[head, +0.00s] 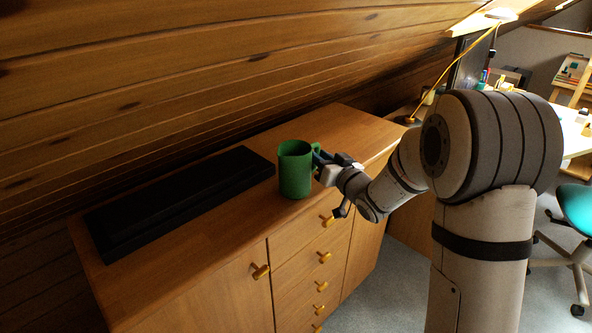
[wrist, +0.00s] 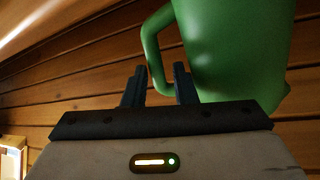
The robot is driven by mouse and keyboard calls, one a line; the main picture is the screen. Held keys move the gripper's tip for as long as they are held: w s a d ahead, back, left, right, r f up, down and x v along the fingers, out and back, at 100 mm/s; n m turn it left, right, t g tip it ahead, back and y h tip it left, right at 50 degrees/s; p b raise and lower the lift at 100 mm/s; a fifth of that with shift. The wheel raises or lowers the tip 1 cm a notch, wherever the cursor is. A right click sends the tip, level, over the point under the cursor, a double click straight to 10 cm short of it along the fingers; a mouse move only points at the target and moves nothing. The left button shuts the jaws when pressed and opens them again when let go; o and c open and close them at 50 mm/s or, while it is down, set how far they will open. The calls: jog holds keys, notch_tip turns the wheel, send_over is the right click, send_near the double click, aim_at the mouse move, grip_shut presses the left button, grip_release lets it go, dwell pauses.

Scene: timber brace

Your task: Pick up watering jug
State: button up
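The green watering jug (head: 295,170) appears to stand upright on the wooden cabinet top, near its front edge. Its handle is on the right side, facing my gripper. In the wrist view the jug body (wrist: 235,50) fills the upper right, and its curved handle (wrist: 153,50) comes down toward my fingers. My gripper (wrist: 160,85) is open, with one finger on each side of the handle's lower part. A gap shows beside the handle, so the fingers do not look closed on it. In the head view my gripper (head: 325,165) is at the jug's right side, partly hidden by my wrist.
A long black case (head: 180,200) lies on the cabinet top left of the jug. The sloping wooden ceiling (head: 200,80) comes down close behind. The cabinet top (head: 350,125) is bare behind and right of the jug. A teal chair (head: 577,207) stands far right.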

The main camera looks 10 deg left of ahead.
jog(key=shift+c, duration=0.5)
grip_shut()
jog(key=shift+r, duration=0.1)
notch_tip(320, 180, up, 10)
jog(key=p, duration=0.1)
dwell(0.4)
